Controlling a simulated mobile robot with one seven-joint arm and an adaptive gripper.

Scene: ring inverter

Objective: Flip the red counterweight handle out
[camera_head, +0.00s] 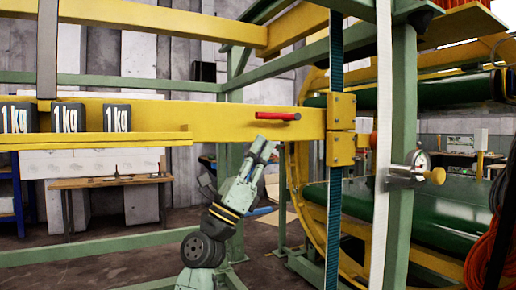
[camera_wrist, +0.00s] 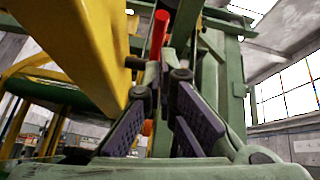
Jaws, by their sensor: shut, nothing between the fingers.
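The red counterweight handle (camera_head: 278,116) is a short red bar lying nearly level against the yellow beam, left of the yellow bracket on the dark belt. In the wrist view the red handle (camera_wrist: 158,33) rises beyond my fingertips; a small orange-red piece also shows between the fingers lower down. My gripper (camera_head: 264,142) points up, just below the handle's left part. In the wrist view my gripper (camera_wrist: 165,82) has its tips drawn together, shut and empty. Whether the tips touch the handle cannot be told.
The yellow beam (camera_head: 220,118) carries dark 1 kg weights (camera_head: 68,118) on its left. A wooden workbench (camera_head: 110,182) is behind. Open floor shows below the beam.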

